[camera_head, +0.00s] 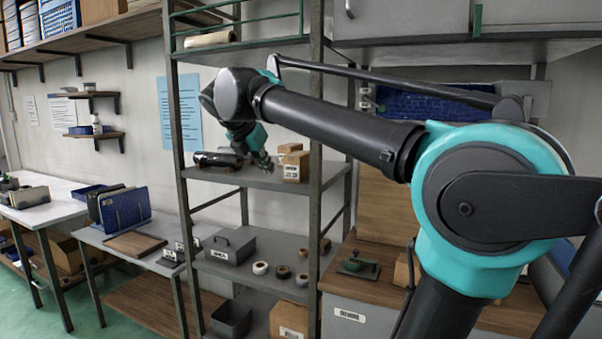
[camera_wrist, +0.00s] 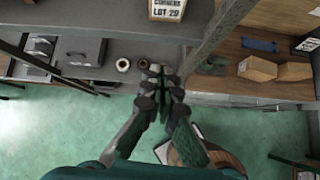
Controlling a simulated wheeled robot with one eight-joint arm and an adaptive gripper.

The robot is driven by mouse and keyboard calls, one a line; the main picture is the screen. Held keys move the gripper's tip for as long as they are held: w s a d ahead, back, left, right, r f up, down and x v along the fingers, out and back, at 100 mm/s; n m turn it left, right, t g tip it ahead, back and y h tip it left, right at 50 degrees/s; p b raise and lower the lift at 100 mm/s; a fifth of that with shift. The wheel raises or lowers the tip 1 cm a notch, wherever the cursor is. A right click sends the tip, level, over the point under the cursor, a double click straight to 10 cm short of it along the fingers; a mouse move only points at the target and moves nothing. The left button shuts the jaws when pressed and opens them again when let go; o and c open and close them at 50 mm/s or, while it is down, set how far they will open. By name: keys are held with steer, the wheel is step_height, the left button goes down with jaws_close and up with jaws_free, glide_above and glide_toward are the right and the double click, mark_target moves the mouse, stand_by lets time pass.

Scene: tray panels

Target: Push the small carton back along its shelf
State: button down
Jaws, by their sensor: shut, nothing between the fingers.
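The small carton (camera_head: 296,161) is brown with a white label and stands near the right end of the middle shelf (camera_head: 277,184) in the head view. In the wrist view the carton (camera_wrist: 181,13) is cut off by the top edge, and its label reads "CORNERS LOT 29". My gripper (camera_head: 265,164) is just left of the carton in the head view; I cannot tell whether they touch. In the wrist view my gripper (camera_wrist: 160,72) has its fingers together, empty, with the carton beyond the fingertips.
Another brown box (camera_head: 290,147) shows behind the carton. Dark cylinders (camera_head: 217,159) lie on the same shelf to the left. Shelf posts (camera_head: 315,150) stand close on the right. The lower shelf holds a grey toolbox (camera_head: 230,246) and several rolls (camera_head: 260,267).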

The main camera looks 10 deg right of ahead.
step_height(320, 180, up, 3)
steer(key=n, duration=0.1)
glide_toward(290, 179)
step_height(290, 179, down, 4)
steer(key=shift+w+d+f, duration=0.2)
steer(key=shift+w+d, duration=0.7)
steer(key=shift+w, duration=0.3)
steer(key=shift+w+d, duration=0.25)
steer(key=shift+w, duration=0.1)
steer(key=w+d, duration=0.3)
steer(key=w, duration=0.1)
steer(key=w+d, duration=0.4)
steer(key=w, duration=0.1)
steer(key=w+d, duration=0.3)
steer(key=w, duration=0.2)
steer(key=shift+w+d, duration=0.2)
steer(key=shift+d, duration=0.2)
